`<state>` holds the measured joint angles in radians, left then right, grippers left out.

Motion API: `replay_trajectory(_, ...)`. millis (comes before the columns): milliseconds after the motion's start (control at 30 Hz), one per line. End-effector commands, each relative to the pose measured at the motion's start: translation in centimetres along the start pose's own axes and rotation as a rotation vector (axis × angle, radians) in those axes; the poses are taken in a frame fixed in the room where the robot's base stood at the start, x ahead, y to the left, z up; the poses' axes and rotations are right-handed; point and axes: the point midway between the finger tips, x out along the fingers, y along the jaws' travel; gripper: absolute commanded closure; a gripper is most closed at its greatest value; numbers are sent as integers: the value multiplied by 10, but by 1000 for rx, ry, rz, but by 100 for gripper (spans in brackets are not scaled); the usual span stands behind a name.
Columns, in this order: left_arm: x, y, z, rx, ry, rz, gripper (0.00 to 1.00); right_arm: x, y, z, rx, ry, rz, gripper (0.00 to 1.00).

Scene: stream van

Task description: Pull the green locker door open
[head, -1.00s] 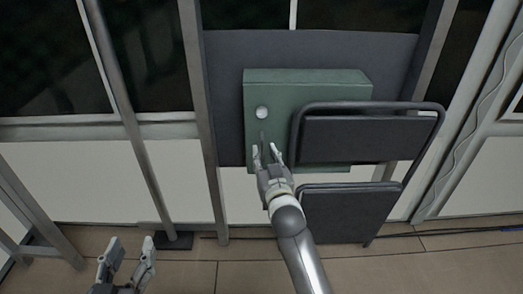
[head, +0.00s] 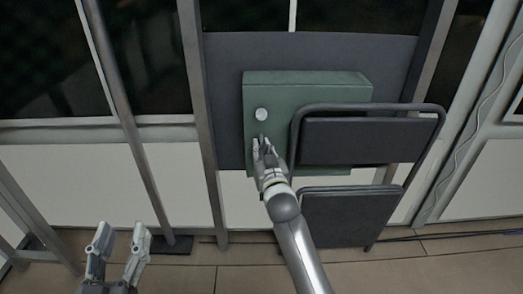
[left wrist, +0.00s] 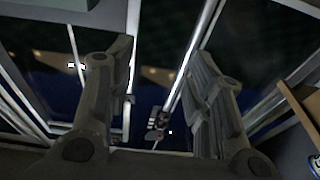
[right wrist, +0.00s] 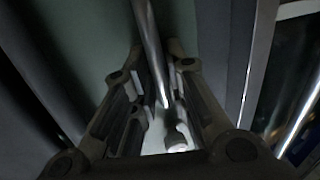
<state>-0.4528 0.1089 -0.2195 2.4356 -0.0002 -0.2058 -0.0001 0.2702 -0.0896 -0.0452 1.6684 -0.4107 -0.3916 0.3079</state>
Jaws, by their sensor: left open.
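The green locker (head: 310,90) is a box mounted on a dark panel, with a round pale knob or dial (head: 261,115) on its front left. Its door looks closed. A thin upright metal handle (right wrist: 149,45) on the door runs between the fingers of my right gripper (head: 262,143). The right fingers are drawn together on the handle, below the knob; in the head view they hide most of it. My left gripper (head: 122,232) is open and empty, low at the left and away from the locker.
A dark folding chair (head: 362,140) stands in front of the locker's right part and covers its lower right. A metal post (head: 200,120) rises left of the locker. Pale wall panels and windows lie behind. A cable runs along the floor at right.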

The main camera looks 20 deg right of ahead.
Motion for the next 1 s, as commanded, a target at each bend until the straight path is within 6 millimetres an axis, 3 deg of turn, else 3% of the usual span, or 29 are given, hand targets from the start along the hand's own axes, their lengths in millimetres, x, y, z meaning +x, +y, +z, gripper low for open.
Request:
replay_trajectory(567,0,0,5,0,-36,-1,52,-2,-2,-2,-3,4,-10,100)
replay_trajectory(767,-6,-4,31,3,-184,-9,52,-8,-2,-4,-4,6,-29,100)
replay_trajectory(1000,-31,-12,79,8,-478,-28,52,-20,-2,-6,-3,7,-71,100)
